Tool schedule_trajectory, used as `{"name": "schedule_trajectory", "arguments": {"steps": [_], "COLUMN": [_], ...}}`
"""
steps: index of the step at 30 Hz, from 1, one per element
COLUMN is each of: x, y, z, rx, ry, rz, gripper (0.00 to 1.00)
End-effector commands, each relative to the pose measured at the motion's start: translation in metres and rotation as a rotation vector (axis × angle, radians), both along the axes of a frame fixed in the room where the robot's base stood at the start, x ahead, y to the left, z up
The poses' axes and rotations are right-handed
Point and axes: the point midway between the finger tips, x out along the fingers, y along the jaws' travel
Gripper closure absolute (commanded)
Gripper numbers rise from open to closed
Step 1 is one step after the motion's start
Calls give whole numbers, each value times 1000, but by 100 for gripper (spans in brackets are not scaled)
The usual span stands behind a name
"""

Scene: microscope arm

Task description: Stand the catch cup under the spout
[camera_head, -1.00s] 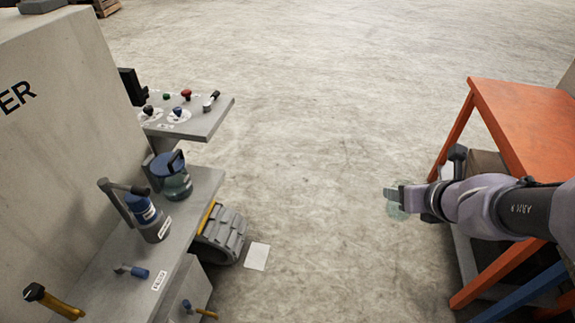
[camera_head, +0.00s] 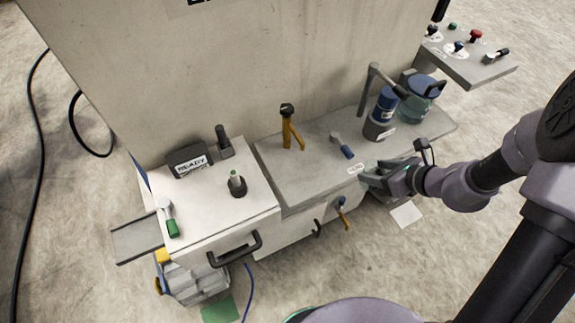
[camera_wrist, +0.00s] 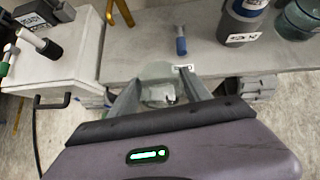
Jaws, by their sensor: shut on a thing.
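The clear, greenish catch cup (camera_wrist: 157,72) shows between my two fingers in the wrist view. My gripper (camera_wrist: 165,95) is shut on it. In the head view my gripper (camera_head: 376,178) is low at the front edge of the grey shelf, near its white label; the cup is hard to make out there. A small blue-handled tap with a brass-coloured end (camera_head: 346,219), which looks like the spout, sticks out of the cabinet front below the shelf, left of my gripper. The cup is apart from it.
The shelf (camera_head: 300,180) carries a blue-handled lever (camera_head: 342,146), a yellow-handled valve (camera_head: 290,130), a blue-banded bottle (camera_head: 381,115) and a glass jar (camera_head: 420,105). A black drawer handle (camera_head: 235,250) juts out at left. A white square (camera_head: 406,215) lies on the open floor.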

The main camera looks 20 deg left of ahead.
Motion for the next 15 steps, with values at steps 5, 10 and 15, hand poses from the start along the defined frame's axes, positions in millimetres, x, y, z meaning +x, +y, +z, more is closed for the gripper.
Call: {"name": "schedule_trajectory", "arguments": {"steps": [5, 10, 15], "x": [-19, -23, -8], "y": [28, 47, 99], "z": [-54, -69, -71], "rx": [0, -1, -2], "ry": [3, -3, -4], "rz": [185, 245, 251], "gripper": [90, 90, 90]}}
